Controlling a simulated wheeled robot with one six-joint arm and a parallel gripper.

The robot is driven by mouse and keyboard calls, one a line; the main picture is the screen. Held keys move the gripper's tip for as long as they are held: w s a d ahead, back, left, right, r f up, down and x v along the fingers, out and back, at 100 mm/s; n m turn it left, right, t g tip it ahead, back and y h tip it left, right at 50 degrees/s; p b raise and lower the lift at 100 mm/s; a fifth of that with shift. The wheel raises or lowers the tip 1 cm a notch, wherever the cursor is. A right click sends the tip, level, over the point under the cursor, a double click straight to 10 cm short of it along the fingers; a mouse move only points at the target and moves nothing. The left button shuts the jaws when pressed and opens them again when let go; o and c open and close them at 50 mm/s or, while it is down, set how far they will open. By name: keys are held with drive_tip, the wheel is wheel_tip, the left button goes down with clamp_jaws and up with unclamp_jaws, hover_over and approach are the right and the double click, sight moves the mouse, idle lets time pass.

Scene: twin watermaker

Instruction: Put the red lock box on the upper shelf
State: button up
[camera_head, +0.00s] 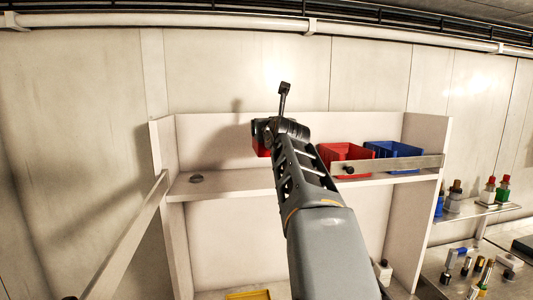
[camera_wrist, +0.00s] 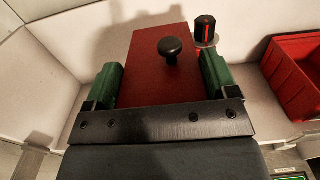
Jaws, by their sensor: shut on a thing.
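The red lock box (camera_wrist: 145,70) has a black round knob on its top face and fills the middle of the wrist view. My gripper (camera_wrist: 160,80) is shut on it, with a green finger pad against each side. In the head view a small red part of the box (camera_head: 262,148) shows beside my wrist, at the upper shelf (camera_head: 230,184). My arm hides the rest of it. The box is over the shelf area. I cannot tell whether its underside touches the shelf.
A red bin (camera_head: 345,150) and a blue bin (camera_head: 394,149) stand on the shelf to the right. A metal bar (camera_head: 405,164) crosses in front of them. A dark disc (camera_head: 196,179) lies at the shelf's left. A black red-striped knob (camera_wrist: 205,29) stands behind the box.

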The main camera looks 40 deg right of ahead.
drive_tip(key=w+f, duration=0.2)
drive_tip(key=w+d+f, duration=0.1)
drive_tip(key=w+f, duration=0.2)
drive_tip(key=shift+d+f, duration=0.15)
drive_tip(key=shift+f, duration=0.2)
drive_tip(key=shift+w+d+f, duration=0.1)
drive_tip(key=shift+w+f, duration=0.1)
drive_tip(key=shift+f, duration=0.1)
drive_tip(key=shift+f+b, duration=1.1)
drive_tip(key=shift+f, duration=0.35)
drive_tip(key=o, duration=0.9)
drive_tip(key=shift+f, duration=0.25)
drive_tip(key=shift+c, duration=0.2)
drive_tip(key=o, duration=0.4)
drive_tip(key=shift+r, duration=0.1)
drive_tip(key=shift+c, duration=0.2)
